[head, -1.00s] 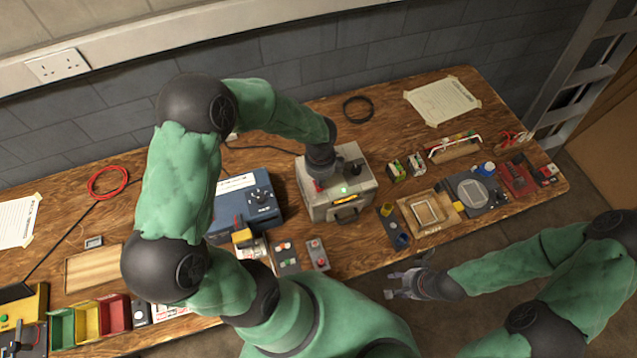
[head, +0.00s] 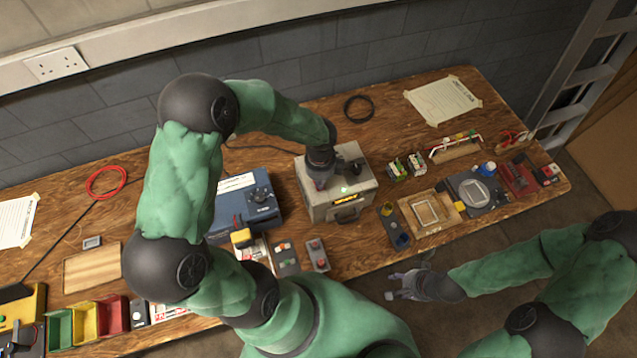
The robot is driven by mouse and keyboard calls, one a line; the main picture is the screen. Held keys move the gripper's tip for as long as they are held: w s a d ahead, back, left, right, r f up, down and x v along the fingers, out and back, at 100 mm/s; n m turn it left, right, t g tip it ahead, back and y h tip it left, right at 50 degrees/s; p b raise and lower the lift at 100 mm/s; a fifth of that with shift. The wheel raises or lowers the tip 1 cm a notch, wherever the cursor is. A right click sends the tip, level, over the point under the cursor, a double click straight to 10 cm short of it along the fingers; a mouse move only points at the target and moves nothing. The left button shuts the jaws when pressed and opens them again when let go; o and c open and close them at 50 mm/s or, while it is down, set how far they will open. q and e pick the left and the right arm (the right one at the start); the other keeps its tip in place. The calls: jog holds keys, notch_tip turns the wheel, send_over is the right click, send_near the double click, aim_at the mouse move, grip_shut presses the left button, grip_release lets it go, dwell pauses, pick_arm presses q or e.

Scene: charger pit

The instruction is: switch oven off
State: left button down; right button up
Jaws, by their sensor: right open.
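The oven looks to be the grey box (head: 358,205) with a front handle at the middle of the bench. A green light (head: 344,189) shows on its top, and a dark knob (head: 354,165) stands behind the light. A yellow strip (head: 346,199) runs along the front edge. My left gripper (head: 321,183) points down over the top left of the oven. Its fingertips and whatever lies under them are hidden, so contact and opening cannot be told. My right gripper (head: 391,286) is open and empty, in front of the bench edge.
A blue unit with a dial (head: 262,196) stands close to the left of the oven. Small pots (head: 399,240) and a wooden frame tray (head: 432,218) lie to the right.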

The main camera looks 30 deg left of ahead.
pick_arm(q)
jog(key=shift+f+b, duration=0.4)
jog(key=shift+f, duration=0.2)
jog(key=shift+r, duration=0.15)
jog(key=shift+r+p, duration=3.1)
jog(key=shift+r, duration=0.35)
jog(key=shift+f, duration=0.1)
